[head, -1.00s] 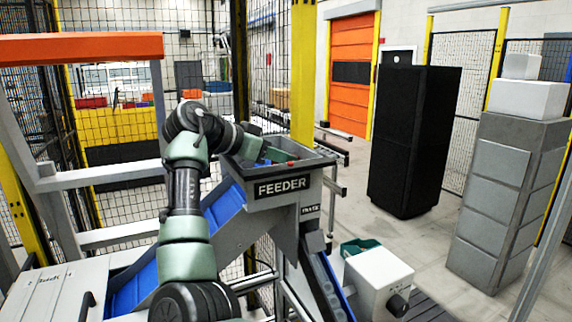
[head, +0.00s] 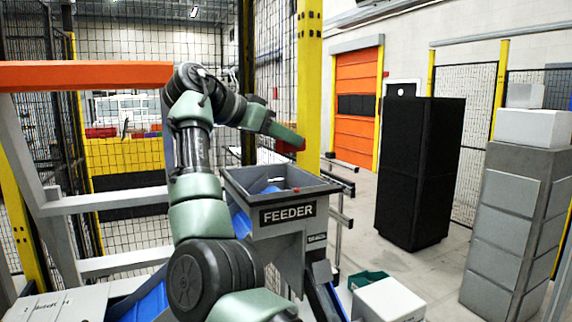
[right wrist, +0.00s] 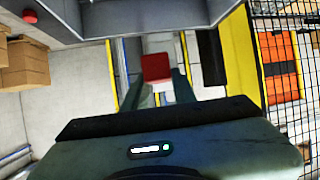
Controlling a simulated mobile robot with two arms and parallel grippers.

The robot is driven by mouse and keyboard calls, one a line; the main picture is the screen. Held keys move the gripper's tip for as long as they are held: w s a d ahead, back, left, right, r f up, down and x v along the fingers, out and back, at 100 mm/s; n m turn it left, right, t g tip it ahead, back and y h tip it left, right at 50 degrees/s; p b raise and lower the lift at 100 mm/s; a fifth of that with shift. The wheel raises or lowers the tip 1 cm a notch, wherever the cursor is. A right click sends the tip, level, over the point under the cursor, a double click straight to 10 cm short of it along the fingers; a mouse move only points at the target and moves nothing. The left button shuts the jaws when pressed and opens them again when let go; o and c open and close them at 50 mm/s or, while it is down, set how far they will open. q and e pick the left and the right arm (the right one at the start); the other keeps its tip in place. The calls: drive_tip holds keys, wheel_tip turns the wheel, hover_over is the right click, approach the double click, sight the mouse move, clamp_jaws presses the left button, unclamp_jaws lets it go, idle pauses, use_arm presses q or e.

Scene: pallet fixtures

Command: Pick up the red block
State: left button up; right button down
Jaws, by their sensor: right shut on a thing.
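The red block (right wrist: 156,67) is held between the two fingers of my right gripper (right wrist: 158,88) in the right wrist view. In the head view my right gripper (head: 297,143) is raised above the feeder (head: 287,213), clear of its rim. My left gripper is not in view.
The feeder is a grey open hopper with blue inside and a small red part at its rim (head: 296,189). A yellow post (head: 309,80) stands close behind the gripper. A black cabinet (head: 418,170) and grey stacked boxes (head: 515,215) stand to the right.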

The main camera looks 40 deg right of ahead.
drive_tip(key=w+a+p, duration=0.3)
drive_tip(key=a, duration=0.6)
drive_tip(key=w+a+p, duration=0.3)
drive_tip(key=a, duration=0.6)
drive_tip(key=shift+a+r, duration=0.35)
drive_tip(key=shift+r, duration=0.05)
drive_tip(key=shift+f, duration=0.1)
